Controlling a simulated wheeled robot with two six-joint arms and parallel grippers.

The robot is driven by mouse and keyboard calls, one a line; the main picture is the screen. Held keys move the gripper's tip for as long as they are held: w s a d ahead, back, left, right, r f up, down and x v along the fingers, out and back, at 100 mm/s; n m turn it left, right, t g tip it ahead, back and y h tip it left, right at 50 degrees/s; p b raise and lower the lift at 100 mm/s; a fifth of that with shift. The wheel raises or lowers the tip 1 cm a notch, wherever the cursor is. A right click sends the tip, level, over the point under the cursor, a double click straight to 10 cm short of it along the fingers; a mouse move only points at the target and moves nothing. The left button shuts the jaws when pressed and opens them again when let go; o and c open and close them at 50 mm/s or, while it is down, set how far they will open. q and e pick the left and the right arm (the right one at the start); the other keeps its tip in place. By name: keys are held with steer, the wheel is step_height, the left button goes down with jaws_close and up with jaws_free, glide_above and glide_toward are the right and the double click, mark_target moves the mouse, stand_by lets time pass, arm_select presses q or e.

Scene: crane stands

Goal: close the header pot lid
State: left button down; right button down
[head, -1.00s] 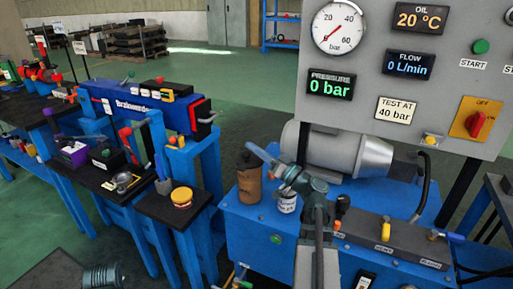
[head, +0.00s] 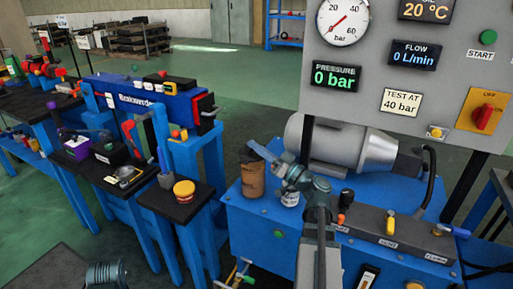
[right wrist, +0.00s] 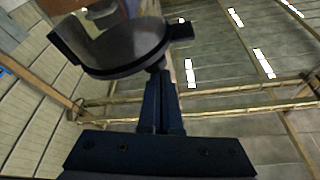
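The header pot (head: 252,180) is a brown cylinder on the left part of the blue power unit, and its top is partly hidden behind my right gripper. My right gripper (head: 262,151) reaches across the pot's top from the right as one narrow blue-grey bar. In the right wrist view, the narrow fingers (right wrist: 160,100) look close together and end at a dark round disc with a rim, which looks like the lid (right wrist: 120,50). Whether anything is pinched between them is hard to see. A brown surface shows beyond the disc, at the upper left. My left gripper is not in view.
A grey motor (head: 345,145) lies behind. A dark valve block (head: 390,235) with levers is at the right. A small stand with a yellow-and-red cap (head: 184,190) is at the left.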

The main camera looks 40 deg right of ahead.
steer(key=shift+f, duration=0.1)
steer(key=b+v, duration=0.2)
steer(key=v, duration=0.5)
steer(key=shift+s, duration=0.2)
steer(key=shift+s+d, duration=0.1)
